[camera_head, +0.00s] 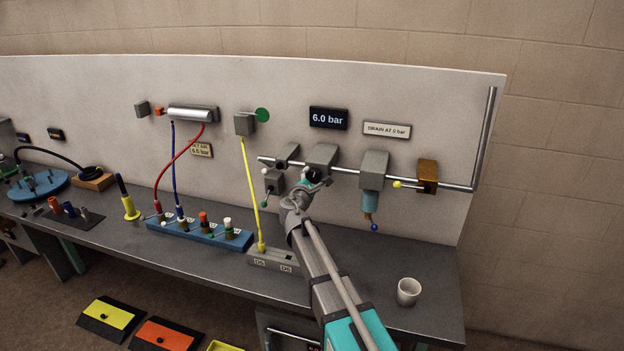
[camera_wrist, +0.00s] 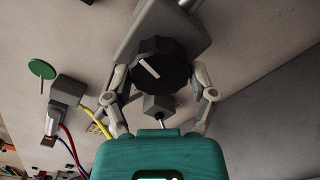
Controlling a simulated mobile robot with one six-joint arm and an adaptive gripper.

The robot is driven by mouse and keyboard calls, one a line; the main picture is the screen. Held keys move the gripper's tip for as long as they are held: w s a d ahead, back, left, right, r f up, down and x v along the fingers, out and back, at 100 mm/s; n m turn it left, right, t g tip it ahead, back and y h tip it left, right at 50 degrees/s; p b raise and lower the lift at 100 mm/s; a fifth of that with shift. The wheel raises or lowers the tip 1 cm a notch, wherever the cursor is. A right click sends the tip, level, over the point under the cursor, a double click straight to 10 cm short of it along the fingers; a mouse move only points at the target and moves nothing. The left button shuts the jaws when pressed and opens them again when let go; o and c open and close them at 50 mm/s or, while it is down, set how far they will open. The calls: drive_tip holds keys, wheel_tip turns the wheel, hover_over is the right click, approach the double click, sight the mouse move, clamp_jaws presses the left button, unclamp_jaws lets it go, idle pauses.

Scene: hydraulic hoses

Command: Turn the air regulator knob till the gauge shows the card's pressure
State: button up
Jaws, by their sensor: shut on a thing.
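The black regulator knob (camera_wrist: 165,62) with a white pointer line sits on the grey regulator body (camera_head: 322,158). My gripper (camera_wrist: 160,77) is shut on the knob, with one finger on each side of it. In the head view the knob (camera_head: 314,174) is partly hidden by my gripper. The dark gauge display (camera_head: 328,118) above the regulator reads 6.0 bar. The tan card (camera_head: 201,150) on the panel is partly covered by a red hose; its small print seems to read 6.5 bar, but the first digit is not sure.
A drain sign (camera_head: 387,130) hangs right of the gauge. A filter with a blue bowl (camera_head: 370,201) and a brass block (camera_head: 428,176) are on the pipe to the right. A white cup (camera_head: 409,291) stands on the bench. A yellow hose (camera_head: 251,193) runs down left of my arm.

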drive_tip(key=o, duration=1)
drive_tip(key=shift+o, duration=0.2)
drive_tip(key=v, duration=1.2)
drive_tip(key=shift+d, duration=0.1)
